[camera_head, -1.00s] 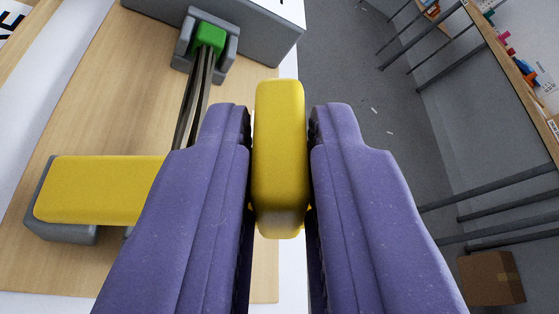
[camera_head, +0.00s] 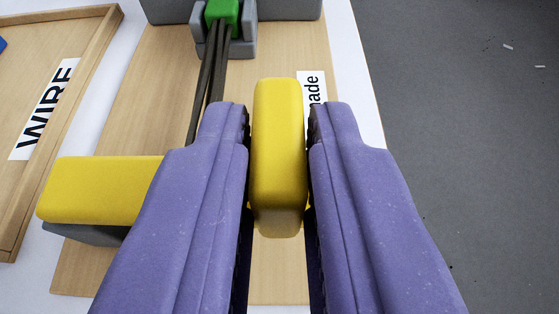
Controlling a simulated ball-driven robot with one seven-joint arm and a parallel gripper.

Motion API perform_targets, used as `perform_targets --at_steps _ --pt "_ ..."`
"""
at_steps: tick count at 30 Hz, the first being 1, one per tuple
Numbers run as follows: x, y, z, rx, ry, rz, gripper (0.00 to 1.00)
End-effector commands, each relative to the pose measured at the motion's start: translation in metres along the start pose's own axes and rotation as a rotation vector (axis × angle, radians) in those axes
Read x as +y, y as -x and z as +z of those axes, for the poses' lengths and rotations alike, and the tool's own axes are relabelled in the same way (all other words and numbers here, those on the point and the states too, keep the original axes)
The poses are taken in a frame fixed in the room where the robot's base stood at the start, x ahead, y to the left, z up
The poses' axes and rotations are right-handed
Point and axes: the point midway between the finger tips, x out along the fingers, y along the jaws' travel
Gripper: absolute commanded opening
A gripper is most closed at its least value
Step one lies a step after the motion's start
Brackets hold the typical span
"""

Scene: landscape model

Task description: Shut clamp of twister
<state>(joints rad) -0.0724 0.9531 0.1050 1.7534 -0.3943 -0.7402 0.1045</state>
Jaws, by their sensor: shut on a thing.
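My gripper (camera_head: 278,125) is shut on an upright yellow block (camera_head: 278,150), held between its two purple fingers. A long yellow bar (camera_head: 105,190) sticks out to the left and passes behind the left finger. Whether it joins the held block is hidden. Under the bar a dark grey piece (camera_head: 85,235) shows on the wooden board (camera_head: 90,270). At the top, a green block (camera_head: 222,12) sits in a grey clamp-like holder (camera_head: 243,47). Dark wires (camera_head: 212,75) run from it down behind the left finger. Their lower ends are hidden.
A wooden tray (camera_head: 100,25) labelled WIRE (camera_head: 48,105) stands at the left. A grey block (camera_head: 290,8) stands at the board's far end. A small white label (camera_head: 312,88) lies right of the held block. Open grey floor (camera_head: 470,180) fills the right.

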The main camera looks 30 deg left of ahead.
Motion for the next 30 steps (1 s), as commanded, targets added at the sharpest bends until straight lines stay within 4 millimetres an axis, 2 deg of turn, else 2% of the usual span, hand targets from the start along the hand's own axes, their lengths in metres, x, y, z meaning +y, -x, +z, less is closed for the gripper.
perform_targets --at_steps 10,11,13,14,23,30 --pt "0.0 0.0 0.003 -0.005 -0.003 -0.001 0.0" --pt "0.0 0.0 0.003 -0.005 -0.003 -0.001 0.21" --pt "0.0 0.0 0.003 -0.005 -0.003 -0.001 0.37" --pt "0.0 0.0 0.003 -0.004 -0.003 -0.001 0.4" --pt "0.001 0.004 0.001 -0.003 -0.003 0.0 0.4" --pt "0.001 0.047 -0.001 -0.004 -0.003 0.0 0.4"
